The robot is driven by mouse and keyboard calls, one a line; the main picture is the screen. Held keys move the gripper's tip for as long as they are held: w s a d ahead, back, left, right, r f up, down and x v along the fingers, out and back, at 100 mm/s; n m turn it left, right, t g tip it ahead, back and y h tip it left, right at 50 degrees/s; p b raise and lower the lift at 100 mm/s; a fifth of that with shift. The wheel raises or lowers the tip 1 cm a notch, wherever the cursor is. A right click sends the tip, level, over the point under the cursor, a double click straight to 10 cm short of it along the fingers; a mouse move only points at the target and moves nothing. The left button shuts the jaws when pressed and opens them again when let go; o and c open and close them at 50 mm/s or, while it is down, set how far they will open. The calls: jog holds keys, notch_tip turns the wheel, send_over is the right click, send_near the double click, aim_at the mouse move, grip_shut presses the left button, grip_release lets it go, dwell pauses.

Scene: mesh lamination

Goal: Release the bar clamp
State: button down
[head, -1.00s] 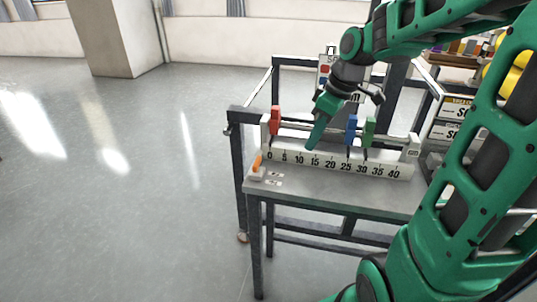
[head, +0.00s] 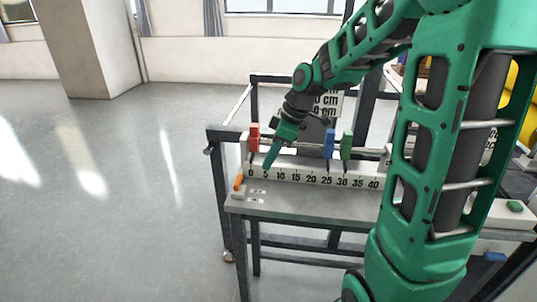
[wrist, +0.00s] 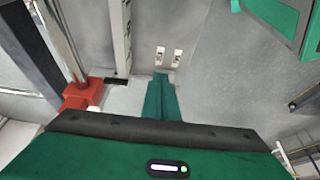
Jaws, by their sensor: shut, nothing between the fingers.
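The bar clamp fixture lies along the bench, with a white scale (head: 312,178) marked 0 to 40 on its front. A red block (head: 254,138) sits on its rail near 0. A blue block (head: 329,143) and a green block (head: 347,146) sit near 25 to 30. A small orange lever (head: 239,181) is at the left end. My gripper (head: 267,165) is shut and empty, pointing down near the 5 mark, right of the red block. In the wrist view the shut green fingers (wrist: 161,98) are right of the red block (wrist: 82,93); the orange lever is not visible there.
The grey bench top (head: 300,207) is clear in front of the scale, apart from two small labels (wrist: 168,57). A sign (head: 325,103) stands behind the fixture. Open floor (head: 120,210) lies to the left.

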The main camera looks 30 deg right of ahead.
aim_at(238, 182)
jog(key=x, duration=0.5)
jog(key=shift+f, duration=0.1)
jog(key=shift+w+a+f, duration=0.1)
jog(key=shift+w+a, duration=0.35)
jog(key=shift+a, duration=0.15)
jog(key=shift+w+a+f, duration=0.1)
jog(key=shift+w+a, duration=0.35)
jog(key=shift+a, duration=0.2)
jog(key=shift+w+a, duration=0.3)
jog(key=shift+a, duration=0.15)
jog(key=shift+a, duration=0.15)
